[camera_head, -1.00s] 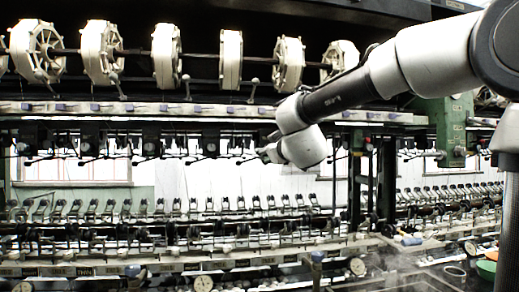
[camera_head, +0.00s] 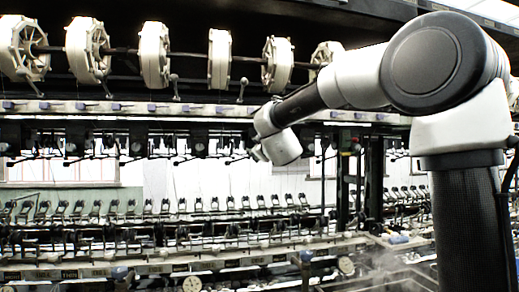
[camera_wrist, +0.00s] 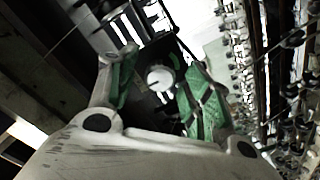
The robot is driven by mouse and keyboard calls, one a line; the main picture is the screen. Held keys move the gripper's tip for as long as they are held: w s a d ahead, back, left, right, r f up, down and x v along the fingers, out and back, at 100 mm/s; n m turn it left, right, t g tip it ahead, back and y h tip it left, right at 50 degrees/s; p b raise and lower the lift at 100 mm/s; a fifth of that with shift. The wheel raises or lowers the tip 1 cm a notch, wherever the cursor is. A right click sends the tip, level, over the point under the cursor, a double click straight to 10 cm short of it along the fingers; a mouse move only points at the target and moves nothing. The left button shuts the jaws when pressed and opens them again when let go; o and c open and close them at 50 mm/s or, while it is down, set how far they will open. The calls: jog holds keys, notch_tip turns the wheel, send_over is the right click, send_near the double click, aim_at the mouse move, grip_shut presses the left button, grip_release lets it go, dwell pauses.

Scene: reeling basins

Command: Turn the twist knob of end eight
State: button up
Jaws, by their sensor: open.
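In the wrist view a pale round knob (camera_wrist: 159,78) on a dark block shows between the green-padded fingers of my gripper (camera_wrist: 165,87). The fingers are spread apart, with dark gaps on both sides of the knob. I cannot tell how far it lies beyond the fingertips. In the head view my gripper (camera_head: 257,153) is small, at the row of dark units under the long rail. The knob cannot be made out there, and no end number is readable.
White reels (camera_head: 220,58) hang on a shaft above the pale rail (camera_head: 120,108). Thin levers stick out along the row of dark units. Below stands a bench (camera_head: 130,235) crowded with small metal parts. A dark post (camera_head: 374,180) stands right of my gripper.

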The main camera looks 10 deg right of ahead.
jog(key=c, duration=1)
jog(key=shift+c, duration=0.2)
